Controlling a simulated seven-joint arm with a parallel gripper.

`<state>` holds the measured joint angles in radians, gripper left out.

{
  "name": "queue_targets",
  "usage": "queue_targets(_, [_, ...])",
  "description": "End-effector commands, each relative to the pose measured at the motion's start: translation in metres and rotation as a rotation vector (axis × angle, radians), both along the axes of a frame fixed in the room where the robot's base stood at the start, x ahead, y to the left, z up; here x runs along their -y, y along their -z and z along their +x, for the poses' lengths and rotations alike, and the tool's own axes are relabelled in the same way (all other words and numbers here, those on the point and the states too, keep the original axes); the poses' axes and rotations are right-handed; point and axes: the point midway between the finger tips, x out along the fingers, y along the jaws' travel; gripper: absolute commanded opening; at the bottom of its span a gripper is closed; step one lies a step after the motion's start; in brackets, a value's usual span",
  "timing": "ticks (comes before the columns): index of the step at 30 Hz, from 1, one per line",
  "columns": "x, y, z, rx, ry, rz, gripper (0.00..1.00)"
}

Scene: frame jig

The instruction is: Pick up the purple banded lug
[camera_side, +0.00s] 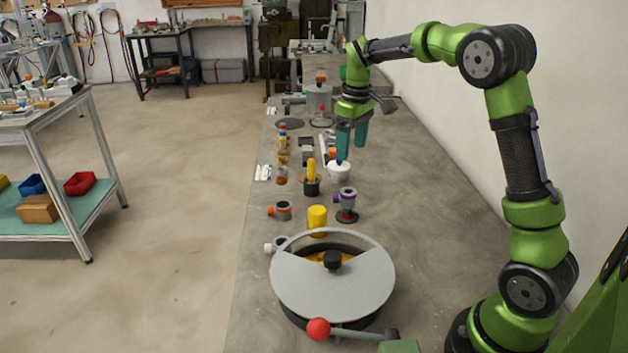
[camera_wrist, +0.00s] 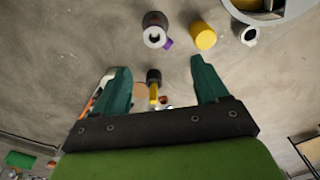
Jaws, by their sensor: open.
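The purple banded lug (camera_side: 347,197) is a short grey cylinder with a purple band and a purple stub on its left side. It stands on a dark round base on the bench. In the wrist view the lug (camera_wrist: 154,37) is near the top, beyond the fingertips, with its purple stub pointing right. My gripper (camera_side: 352,152) is open and empty, with teal fingers pointing down. It is above the bench and farther back than the lug. In the wrist view my gripper (camera_wrist: 160,66) shows both fingers wide apart.
A yellow cylinder (camera_side: 317,216) and an orange banded grey lug (camera_side: 281,210) stand left of the lug. A black cup (camera_side: 311,187) holds a yellow rod; a white bowl (camera_side: 339,173) is behind. A large round grey-lidded fixture (camera_side: 300,290) fills the front. The bench's right side is clear.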

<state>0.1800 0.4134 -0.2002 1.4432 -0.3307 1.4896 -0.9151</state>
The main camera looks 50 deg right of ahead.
Motion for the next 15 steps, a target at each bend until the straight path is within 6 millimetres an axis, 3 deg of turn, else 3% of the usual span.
queue_targets(3, [0.013,-0.007,0.014,-0.031,-0.144,-0.021,0.73])
queue_targets(8, [0.01,-0.019,0.011,-0.043,-0.268,-0.011,0.73])
queue_targets(11, [0.009,-0.012,0.011,-0.046,-0.295,-0.006,0.73])
queue_targets(15, [0.008,0.013,0.01,-0.048,-0.297,-0.005,0.73])
